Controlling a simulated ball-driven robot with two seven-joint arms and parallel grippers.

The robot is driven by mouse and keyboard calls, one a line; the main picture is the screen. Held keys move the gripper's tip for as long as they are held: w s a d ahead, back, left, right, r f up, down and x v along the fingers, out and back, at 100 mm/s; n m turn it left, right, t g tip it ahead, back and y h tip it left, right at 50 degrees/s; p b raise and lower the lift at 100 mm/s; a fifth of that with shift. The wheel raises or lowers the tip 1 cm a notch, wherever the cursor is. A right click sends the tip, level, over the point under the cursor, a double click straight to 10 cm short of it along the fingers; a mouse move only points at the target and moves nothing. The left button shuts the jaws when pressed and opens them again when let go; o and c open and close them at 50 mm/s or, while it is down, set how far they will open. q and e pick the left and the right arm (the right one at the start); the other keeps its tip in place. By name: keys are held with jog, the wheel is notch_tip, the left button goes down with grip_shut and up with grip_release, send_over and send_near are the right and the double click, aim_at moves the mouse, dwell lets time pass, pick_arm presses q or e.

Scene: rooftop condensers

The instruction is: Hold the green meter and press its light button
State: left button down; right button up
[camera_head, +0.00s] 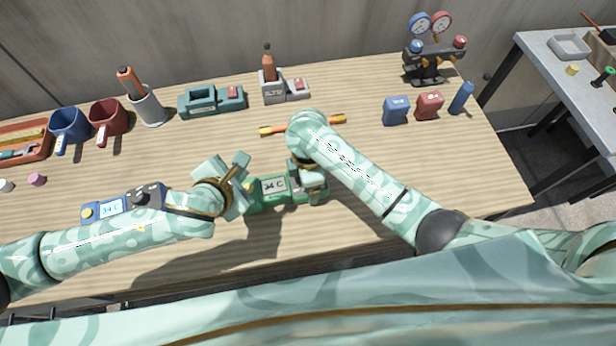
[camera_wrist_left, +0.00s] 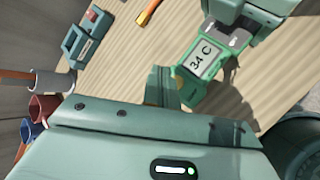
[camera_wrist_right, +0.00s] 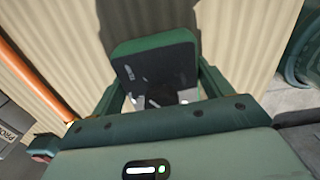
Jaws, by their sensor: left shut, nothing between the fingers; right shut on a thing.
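The green meter (camera_head: 272,188) sits near the table's front middle, its pale display reading 34 C. My right gripper (camera_head: 310,182) is shut on its right end. In the right wrist view the meter's green end (camera_wrist_right: 155,58) with a dark face is between the fingers. My left gripper (camera_head: 240,172) is shut and empty at the meter's left end. In the left wrist view its fingertips (camera_wrist_left: 164,84) are beside the meter (camera_wrist_left: 204,62), close to a yellow spot at that end, mostly hidden. I cannot tell whether they touch it.
A blue meter (camera_head: 118,206) with a yellow button lies left, partly under my left arm. Cups, a teal case (camera_head: 212,100), a gauge set (camera_head: 428,55) and small blocks line the back.

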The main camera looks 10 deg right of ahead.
pick_arm(q)
jog(key=shift+r, duration=0.75)
pick_arm(e)
jog(key=o, duration=1.3)
notch_tip(320, 180, up, 9)
jog(key=p, duration=1)
jog(key=shift+r+p, duration=0.1)
jog(key=shift+p, duration=0.2)
pick_arm(q)
notch_tip(320, 180, up, 12)
jog(key=shift+r+t, duration=0.15)
jog(key=shift+t, duration=0.15)
